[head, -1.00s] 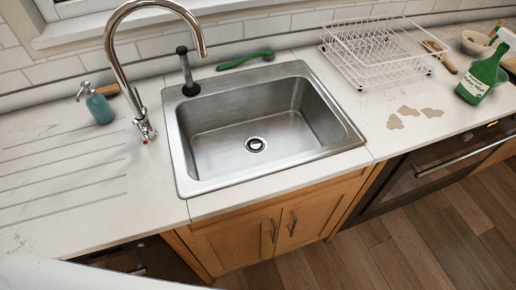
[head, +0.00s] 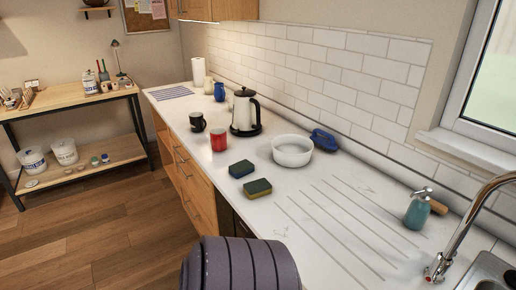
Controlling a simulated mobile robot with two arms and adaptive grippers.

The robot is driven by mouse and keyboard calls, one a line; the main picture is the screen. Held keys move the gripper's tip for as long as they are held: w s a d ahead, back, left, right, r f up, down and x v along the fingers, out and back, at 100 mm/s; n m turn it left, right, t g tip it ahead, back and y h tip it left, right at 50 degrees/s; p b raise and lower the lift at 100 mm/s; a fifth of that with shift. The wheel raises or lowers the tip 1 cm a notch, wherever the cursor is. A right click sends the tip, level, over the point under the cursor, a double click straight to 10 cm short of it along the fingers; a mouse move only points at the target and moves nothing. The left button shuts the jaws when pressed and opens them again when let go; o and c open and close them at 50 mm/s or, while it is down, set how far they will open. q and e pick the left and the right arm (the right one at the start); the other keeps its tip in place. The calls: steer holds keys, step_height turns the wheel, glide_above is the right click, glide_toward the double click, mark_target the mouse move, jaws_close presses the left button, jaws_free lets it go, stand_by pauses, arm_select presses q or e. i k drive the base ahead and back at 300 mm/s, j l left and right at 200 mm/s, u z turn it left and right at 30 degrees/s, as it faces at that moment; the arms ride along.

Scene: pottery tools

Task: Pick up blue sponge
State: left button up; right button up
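A dark blue sponge (head: 242,168) lies on the white counter in the head view, left of the white bowl. A second sponge (head: 257,188), green-topped with a yellow lower part, lies just in front of it. The two are close together but look apart. Neither of my grippers shows in the view. A dark ribbed part at the bottom edge looks like part of my own arm and hides some counter front.
A white bowl (head: 292,151) and a blue object (head: 325,140) stand behind the sponges. A red mug (head: 219,139), black mug (head: 197,122) and kettle (head: 245,112) stand farther along. A soap dispenser (head: 417,210) and tap (head: 470,226) are at right. The grooved counter between is clear.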

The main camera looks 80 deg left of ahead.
mark_target(240, 169)
steer(key=u, duration=2.7)
